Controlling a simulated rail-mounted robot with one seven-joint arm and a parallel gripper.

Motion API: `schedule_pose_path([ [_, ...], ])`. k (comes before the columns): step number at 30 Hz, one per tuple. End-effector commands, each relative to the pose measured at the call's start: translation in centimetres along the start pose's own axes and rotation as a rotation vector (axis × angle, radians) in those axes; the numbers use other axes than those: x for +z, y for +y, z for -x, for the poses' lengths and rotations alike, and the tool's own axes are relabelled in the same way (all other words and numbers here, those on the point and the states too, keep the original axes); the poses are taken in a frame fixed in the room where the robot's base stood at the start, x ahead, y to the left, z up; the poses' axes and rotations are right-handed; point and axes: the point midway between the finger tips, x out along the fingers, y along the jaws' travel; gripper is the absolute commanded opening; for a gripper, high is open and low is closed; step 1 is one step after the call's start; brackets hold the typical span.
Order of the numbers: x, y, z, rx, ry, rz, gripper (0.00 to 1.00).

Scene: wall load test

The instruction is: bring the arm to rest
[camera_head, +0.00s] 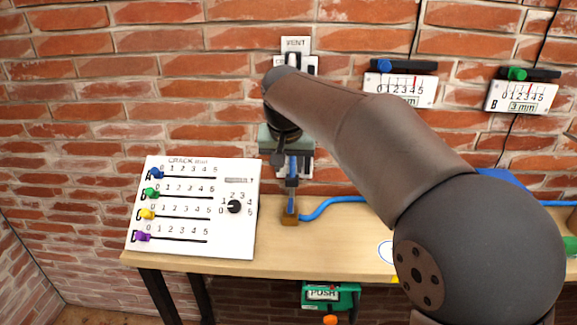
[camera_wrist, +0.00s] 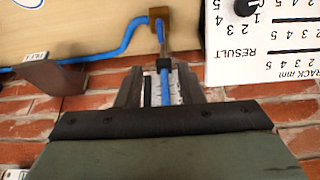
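My arm reaches from the lower right of the head view to the brick wall. My gripper (camera_head: 290,165) is in front of a light plate on the wall, above the wooden bench (camera_head: 330,240); its fingers are hard to make out there. In the wrist view, where the scene is upside down, my gripper's two dark fingers (camera_wrist: 158,82) stand apart. A blue tool with a dark collar (camera_wrist: 165,68) shows between them, with gaps at its sides. It stands at a brown block (camera_head: 289,219) on the bench, with a blue hose (camera_head: 335,202) beside it.
A white crack panel (camera_head: 225,218) with coloured sliders and a knob stands left on the bench. A VENT label (camera_head: 295,44) is above my gripper. Two gauges, one with blue (camera_head: 400,88) and one with green (camera_head: 521,97), hang right. A green PUSH box (camera_head: 342,296) is below the bench.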

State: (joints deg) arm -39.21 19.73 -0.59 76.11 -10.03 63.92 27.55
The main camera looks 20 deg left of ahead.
Motion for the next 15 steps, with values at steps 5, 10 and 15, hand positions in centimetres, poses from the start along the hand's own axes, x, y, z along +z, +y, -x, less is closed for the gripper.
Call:
schedule_pose_path([
  [5, 0.0, 0.0, 0.0, 0.0, 0.0, 0.0, 0.35],
  [10, 0.5, 1.5, 0.1, 0.007, -0.01, -0.007, 0.35],
  [15, 4.6, 9.4, 0.6, 0.037, -0.08, -0.039, 0.35],
])
